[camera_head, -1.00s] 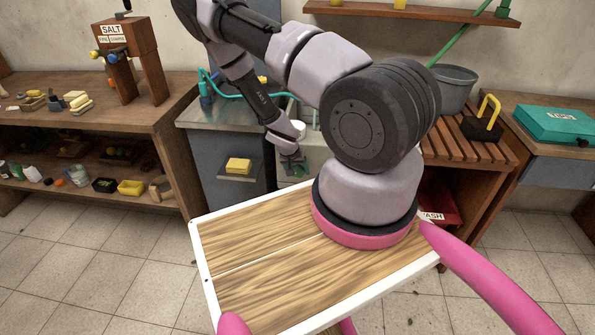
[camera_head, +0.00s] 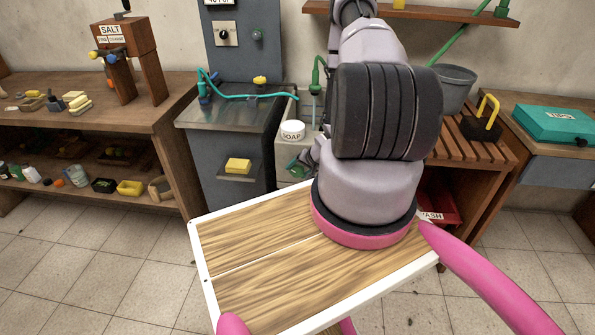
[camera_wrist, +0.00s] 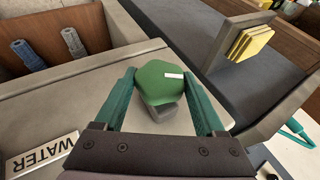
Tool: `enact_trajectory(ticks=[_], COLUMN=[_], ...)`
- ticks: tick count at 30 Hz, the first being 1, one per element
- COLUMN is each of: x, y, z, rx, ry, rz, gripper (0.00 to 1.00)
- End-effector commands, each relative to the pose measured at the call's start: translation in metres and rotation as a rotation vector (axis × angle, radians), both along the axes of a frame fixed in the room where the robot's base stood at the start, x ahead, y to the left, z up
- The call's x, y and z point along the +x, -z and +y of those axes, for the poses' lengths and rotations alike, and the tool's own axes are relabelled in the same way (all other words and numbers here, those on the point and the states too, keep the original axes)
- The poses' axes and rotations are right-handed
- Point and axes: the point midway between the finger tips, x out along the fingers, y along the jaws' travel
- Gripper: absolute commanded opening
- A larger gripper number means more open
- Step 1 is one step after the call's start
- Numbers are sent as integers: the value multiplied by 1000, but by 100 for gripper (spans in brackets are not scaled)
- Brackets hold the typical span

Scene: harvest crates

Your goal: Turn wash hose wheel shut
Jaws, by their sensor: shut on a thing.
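A green wheel (camera_wrist: 158,78) with a short white mark on top shows in the wrist view, on the pale front of a cabinet beside a WATER label (camera_wrist: 42,155). My gripper (camera_wrist: 157,86) has its two teal fingers on either side of the wheel and is shut on it. In the head view, green (camera_head: 297,168) shows on the front of the pale cabinet (camera_head: 287,150) below the soap, partly hidden by my gripper and arm. The teal wash hose (camera_head: 243,97) lies across the counter top; its end also shows in the wrist view (camera_wrist: 300,130).
A white SOAP tub (camera_head: 292,130) and a green tap (camera_head: 317,75) stand above the wheel. A yellow sponge (camera_head: 238,165) sits on a ledge to the left. A slatted bench with a grey bucket (camera_head: 455,88) is to the right. Tiled floor lies in front.

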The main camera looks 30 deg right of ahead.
Motion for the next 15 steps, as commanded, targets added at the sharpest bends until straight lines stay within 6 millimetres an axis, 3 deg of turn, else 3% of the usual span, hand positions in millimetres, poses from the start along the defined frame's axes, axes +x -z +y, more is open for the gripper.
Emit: enact_trajectory(ticks=[15], x=[-1], y=[3], z=[-4], rx=[386], ry=[9], rz=[-265], gripper=[16])
